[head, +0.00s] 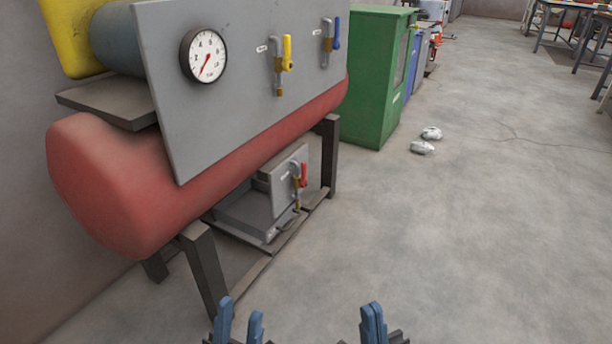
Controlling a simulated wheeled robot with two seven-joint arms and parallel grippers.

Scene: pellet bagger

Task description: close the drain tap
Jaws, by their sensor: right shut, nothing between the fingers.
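A tap with a red lever (303,174) sits low under the red tank, on a small grey plate (285,180). Its lever looks about upright, along the pipe. The spout points down over a grey tray (245,213). I take this for the drain tap; its label is too small to read. My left gripper (239,322) is at the bottom edge, fingers apart, empty, well short of the tap. My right gripper (372,322) is at the bottom edge further right, fingers together, holding nothing, also far from the tap.
The red tank (105,185) on dark legs (203,270) overhangs the tap. A grey panel (240,85) above carries a gauge (203,56), a yellow-lever tap (287,53) and a blue-lever tap (337,33). A green cabinet (370,80) stands behind. The floor at right is mostly clear.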

